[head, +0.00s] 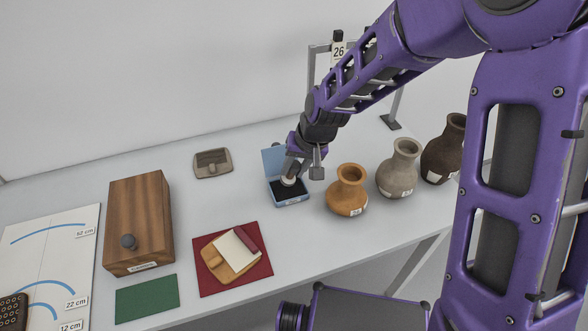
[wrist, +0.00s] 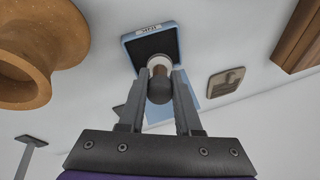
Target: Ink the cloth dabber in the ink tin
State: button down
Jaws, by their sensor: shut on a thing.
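The ink tin (head: 291,199) is a small blue box with a dark pad and its blue lid (head: 273,160) open at the back. It also shows in the wrist view (wrist: 126,47). My gripper (head: 292,171) points down over the tin. In the wrist view my gripper (wrist: 161,78) is shut on the cloth dabber (wrist: 159,91), with its dark round knob between the fingers. The dabber's pale cloth end (head: 287,181) is down at the dark pad, toward the tin's back left. I cannot tell whether the cloth touches the pad.
An orange jar (head: 347,194), a grey jar (head: 398,171) and a dark jar (head: 444,151) stand right of the tin. A grey-brown tray (head: 212,164) lies behind left. A wooden box (head: 139,220), red mat (head: 208,283) and green mat (head: 147,298) are left.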

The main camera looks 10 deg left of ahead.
jog(key=shift+r+p, duration=1.45)
jog(key=shift+r, duration=0.9)
